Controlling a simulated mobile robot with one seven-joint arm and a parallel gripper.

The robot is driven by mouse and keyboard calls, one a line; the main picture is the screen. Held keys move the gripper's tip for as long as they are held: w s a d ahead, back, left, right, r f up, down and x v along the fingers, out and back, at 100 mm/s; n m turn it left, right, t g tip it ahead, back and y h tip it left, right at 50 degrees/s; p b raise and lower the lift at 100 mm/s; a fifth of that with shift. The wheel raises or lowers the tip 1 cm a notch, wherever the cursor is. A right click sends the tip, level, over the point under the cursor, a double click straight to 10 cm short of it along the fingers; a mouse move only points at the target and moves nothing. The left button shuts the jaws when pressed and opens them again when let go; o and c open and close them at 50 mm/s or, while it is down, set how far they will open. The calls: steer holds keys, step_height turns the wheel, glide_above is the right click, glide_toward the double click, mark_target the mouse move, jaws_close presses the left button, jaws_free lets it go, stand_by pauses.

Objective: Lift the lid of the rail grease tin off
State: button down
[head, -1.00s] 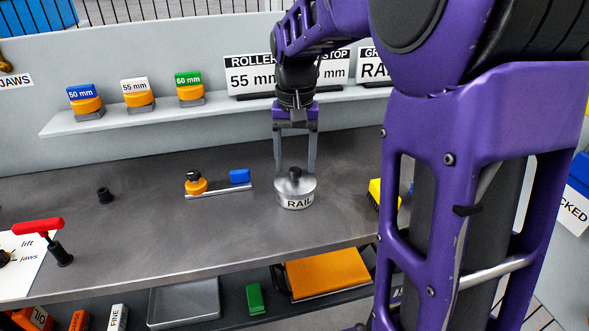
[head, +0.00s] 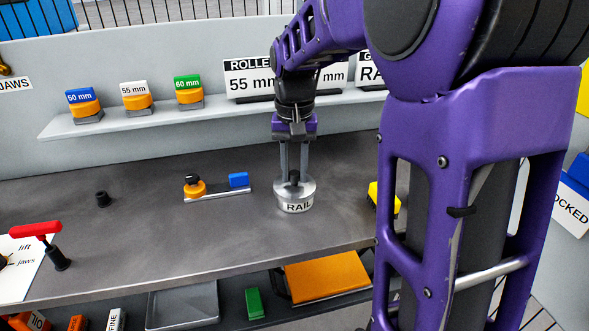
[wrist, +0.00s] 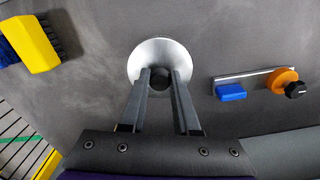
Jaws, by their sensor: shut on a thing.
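In the wrist view the fingertips close on both sides of the knob (wrist: 160,78) at the middle of the round lid (wrist: 145,55). The lid rests on the tin with no visible gap.
A shelf (head: 150,121) with sample blocks runs behind. The bench between is clear.

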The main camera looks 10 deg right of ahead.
mark_target(294, 173)
steer(key=c, duration=1.4)
jaws_free()
jaws_close()
steer(key=shift+r, duration=0.2)
steer(key=shift+r+p, duration=1.05)
steer(key=shift+r+p, duration=1.8)
steer(key=shift+r, duration=0.15)
